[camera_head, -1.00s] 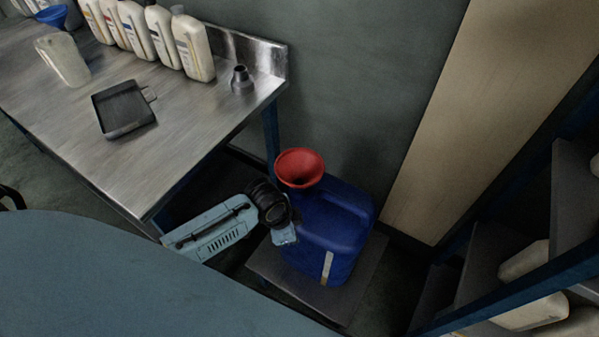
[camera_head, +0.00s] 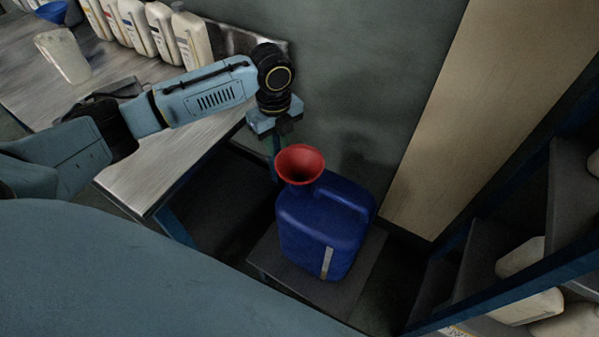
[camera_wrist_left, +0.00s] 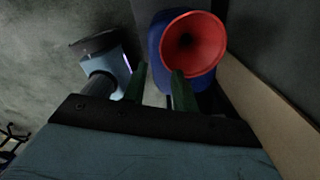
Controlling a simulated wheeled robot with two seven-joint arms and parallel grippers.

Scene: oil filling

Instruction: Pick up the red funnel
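The red funnel (camera_head: 299,164) sits wide end up on the top left corner of the blue canister (camera_head: 322,230). My left gripper (camera_head: 285,128) is just above and left of the funnel in the head view, apart from it. In the left wrist view, the two dark green fingers of my left gripper (camera_wrist_left: 160,88) stand apart with nothing between them. The funnel (camera_wrist_left: 194,46) shows beyond the right finger there, with the blue canister (camera_wrist_left: 157,45) partly hidden behind it. My right gripper is in neither view.
The canister stands on a low grey platform (camera_head: 345,293). The metal table (camera_head: 185,150) is at the left, with several white bottles (camera_head: 190,40), a clear jug (camera_head: 63,55) and a blue funnel (camera_head: 53,11). Shelves (camera_head: 480,262) with white containers are at the right.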

